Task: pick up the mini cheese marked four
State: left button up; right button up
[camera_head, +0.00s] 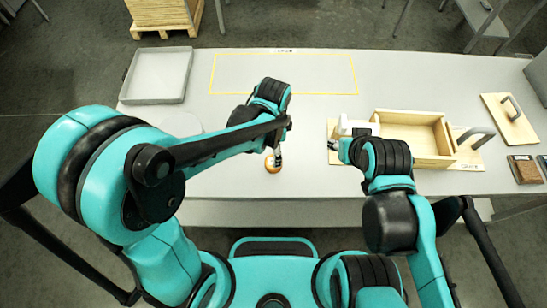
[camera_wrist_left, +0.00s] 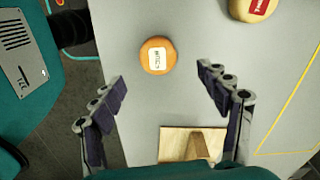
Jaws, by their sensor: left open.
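A small orange round cheese (camera_head: 272,166) lies on the grey table near its front edge. In the left wrist view the orange cheese (camera_wrist_left: 147,62) shows a white label on top; its print is too small to read surely. My left gripper (camera_head: 276,156) is right at this cheese in the head view. In the wrist view the left gripper (camera_wrist_left: 163,80) is open, its fingers spread below the cheese, with nothing between them. A pale yellow cheese (camera_wrist_left: 245,12) with a red label is cut off at the top edge. My right gripper (camera_head: 338,147) is partly hidden by its arm.
A wooden box (camera_head: 440,137) and a white object (camera_head: 352,127) stand by the right gripper. A wooden board (camera_wrist_left: 175,140) shows below the fingers. A grey tray (camera_head: 158,76) stands back left.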

aim_at(269, 161)
pick_arm(q)
notch_tip(269, 161, down, 8)
jog(key=shift+s+r+b, duration=0.15)
jog(key=shift+r+b, duration=0.05)
jog(key=shift+b, duration=1)
jog(key=c, duration=1.3)
